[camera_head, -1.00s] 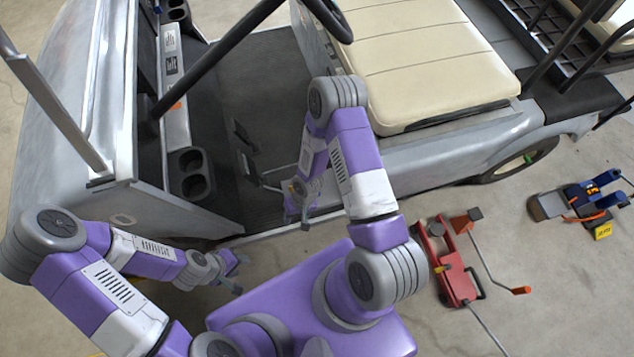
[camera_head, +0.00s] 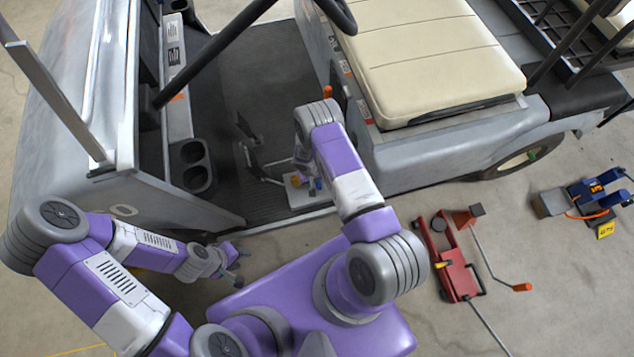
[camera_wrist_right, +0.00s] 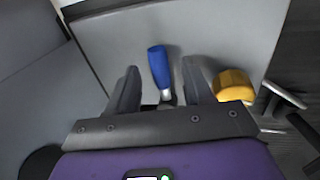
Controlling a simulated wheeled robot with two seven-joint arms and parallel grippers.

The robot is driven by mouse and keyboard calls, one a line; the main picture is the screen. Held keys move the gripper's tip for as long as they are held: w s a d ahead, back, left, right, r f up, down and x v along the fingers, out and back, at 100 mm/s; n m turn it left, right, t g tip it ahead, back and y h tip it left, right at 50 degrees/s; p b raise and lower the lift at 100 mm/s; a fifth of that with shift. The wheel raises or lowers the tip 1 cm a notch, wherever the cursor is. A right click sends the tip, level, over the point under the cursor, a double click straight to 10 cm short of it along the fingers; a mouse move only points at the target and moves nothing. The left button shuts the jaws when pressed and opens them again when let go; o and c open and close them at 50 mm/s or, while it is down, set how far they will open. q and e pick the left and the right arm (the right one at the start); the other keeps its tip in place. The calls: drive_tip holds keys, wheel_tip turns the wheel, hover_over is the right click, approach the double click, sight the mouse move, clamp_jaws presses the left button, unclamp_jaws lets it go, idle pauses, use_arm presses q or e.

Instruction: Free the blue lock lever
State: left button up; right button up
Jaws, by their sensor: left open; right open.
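The blue lock lever (camera_wrist_right: 159,66) stands up from a light grey plate (camera_wrist_right: 215,40) in the right wrist view. My right gripper (camera_wrist_right: 161,72) is open, with one finger on each side of the lever; contact with it cannot be told. In the head view, the lever's blue tip (camera_head: 318,184) shows on a pale plate (camera_head: 301,198) on the cart floor. My right arm hides most of its gripper there. My left gripper (camera_head: 237,263) is open and empty, low beside the cart's front, away from the lever.
A yellow knob (camera_wrist_right: 233,86) stands just right of the right gripper. A pedal (camera_head: 250,150) is near the plate. The seat base and an orange handle (camera_head: 327,92) are close to my right arm. A red jack (camera_head: 455,268) and blue device (camera_head: 590,198) lie on the floor.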

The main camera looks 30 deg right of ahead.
drive_tip(key=shift+f, duration=0.35)
clamp_jaws()
drive_tip(key=shift+s+d+r, duration=0.1)
